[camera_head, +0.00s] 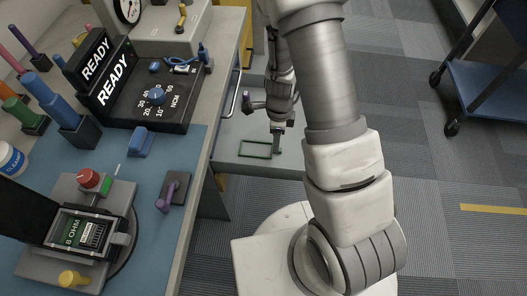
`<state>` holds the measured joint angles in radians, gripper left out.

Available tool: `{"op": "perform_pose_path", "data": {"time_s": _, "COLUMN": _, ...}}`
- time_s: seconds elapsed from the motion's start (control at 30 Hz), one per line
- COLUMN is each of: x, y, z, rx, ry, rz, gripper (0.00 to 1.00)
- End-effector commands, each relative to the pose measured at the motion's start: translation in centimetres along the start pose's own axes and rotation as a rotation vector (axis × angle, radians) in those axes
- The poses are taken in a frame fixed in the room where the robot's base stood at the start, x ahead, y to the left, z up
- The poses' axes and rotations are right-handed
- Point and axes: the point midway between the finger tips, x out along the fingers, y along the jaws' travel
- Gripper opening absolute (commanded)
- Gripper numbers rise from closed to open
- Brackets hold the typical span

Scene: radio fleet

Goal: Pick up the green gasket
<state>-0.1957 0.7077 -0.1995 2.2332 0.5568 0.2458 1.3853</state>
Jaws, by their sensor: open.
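The green gasket (259,155) is a thin rectangular green frame lying flat on a light grey surface beside the bench. My gripper (277,146) is above the right side of the gasket, pointing down, with its fingertips close to the gasket's right edge. The jaws are open. The view is too small to tell whether a finger touches the gasket. My own arm covers the area to the right of it.
The workbench (185,215) on the left holds a READY console (140,97), a radio fixture (80,232), a purple-handled tool (172,192) and several coloured handles. A blue cart (490,90) stands at upper right. The carpet between is clear.

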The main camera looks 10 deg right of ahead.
Motion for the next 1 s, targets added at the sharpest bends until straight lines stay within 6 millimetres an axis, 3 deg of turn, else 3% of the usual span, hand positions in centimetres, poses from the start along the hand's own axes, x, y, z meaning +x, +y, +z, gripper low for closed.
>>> {"op": "perform_pose_path", "data": {"time_s": 0.17, "x": 1.0, "y": -0.1, "z": 0.0, "rx": 0.001, "ry": 0.0, "rz": 0.001, "gripper": 0.55}}
{"op": "perform_pose_path", "data": {"time_s": 0.47, "x": 5.2, "y": -0.3, "z": -0.1, "rx": 0.0, "ry": 0.0, "rz": 0.002, "gripper": 0.55}}
{"op": "perform_pose_path", "data": {"time_s": 0.73, "x": 5.3, "y": -0.4, "z": 0.0, "rx": -0.001, "ry": 0.0, "rz": 0.0, "gripper": 0.55}}
{"op": "perform_pose_path", "data": {"time_s": 1.0, "x": 5.3, "y": -0.4, "z": 0.0, "rx": 0.0, "ry": 0.0, "rz": 0.001, "gripper": 0.06}}
